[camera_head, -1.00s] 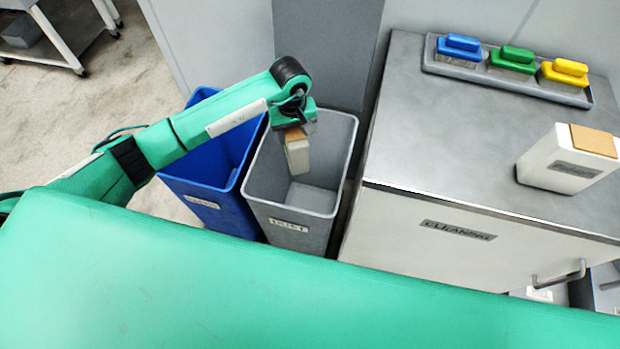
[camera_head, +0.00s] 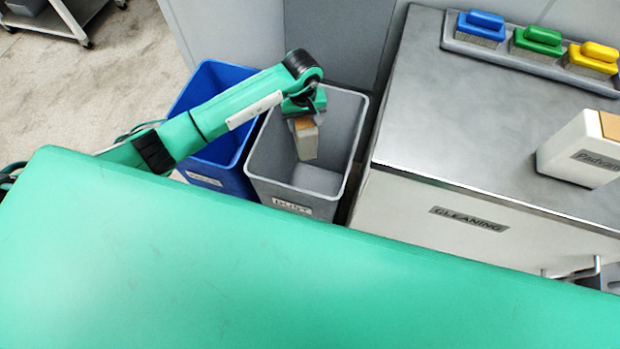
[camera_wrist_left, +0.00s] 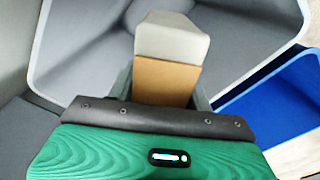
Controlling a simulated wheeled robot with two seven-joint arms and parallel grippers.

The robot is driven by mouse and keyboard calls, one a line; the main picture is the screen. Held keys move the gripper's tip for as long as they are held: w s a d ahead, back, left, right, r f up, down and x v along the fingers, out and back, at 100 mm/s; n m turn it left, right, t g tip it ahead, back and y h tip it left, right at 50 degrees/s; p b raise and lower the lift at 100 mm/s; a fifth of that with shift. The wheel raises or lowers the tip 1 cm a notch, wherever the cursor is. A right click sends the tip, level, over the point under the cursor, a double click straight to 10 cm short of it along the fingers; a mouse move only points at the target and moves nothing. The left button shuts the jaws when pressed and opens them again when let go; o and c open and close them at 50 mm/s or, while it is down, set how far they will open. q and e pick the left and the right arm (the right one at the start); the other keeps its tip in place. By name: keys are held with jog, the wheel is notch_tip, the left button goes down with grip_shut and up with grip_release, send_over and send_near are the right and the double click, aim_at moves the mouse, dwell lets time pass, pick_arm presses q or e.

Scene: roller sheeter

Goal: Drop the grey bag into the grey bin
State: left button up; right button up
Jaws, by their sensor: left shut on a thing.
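The grey bag (camera_head: 308,145), a pale grey block shape with a tan upper end, hangs from my left gripper (camera_head: 303,122). The gripper is shut on its tan end. The bag is inside the outline of the mouth of the grey bin (camera_head: 343,118), labelled DUST; how deep it hangs is hard to judge. In the left wrist view the bag (camera_wrist_left: 172,38) sticks out beyond the gripper (camera_wrist_left: 167,92), with the pale bin rim (camera_wrist_left: 291,28) around it. My right gripper is not in view.
A blue bin (camera_head: 222,182) stands against the grey bin's left side, partly behind my left arm. To the right is a metal-topped cabinet (camera_head: 440,110) labelled CLEANING, with several coloured brushes in a tray (camera_head: 480,51) and a white container (camera_head: 580,150) on top.

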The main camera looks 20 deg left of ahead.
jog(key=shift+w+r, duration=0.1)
pick_arm(q)
jog(key=o, duration=1.5)
jog(key=shift+c, duration=0.2)
jog(key=shift+f, duration=0.1)
notch_tip(320, 180, up, 13)
jog(key=shift+f+b, duration=0.1)
jog(key=shift+b, duration=0.45)
jog(key=shift+r, duration=0.55)
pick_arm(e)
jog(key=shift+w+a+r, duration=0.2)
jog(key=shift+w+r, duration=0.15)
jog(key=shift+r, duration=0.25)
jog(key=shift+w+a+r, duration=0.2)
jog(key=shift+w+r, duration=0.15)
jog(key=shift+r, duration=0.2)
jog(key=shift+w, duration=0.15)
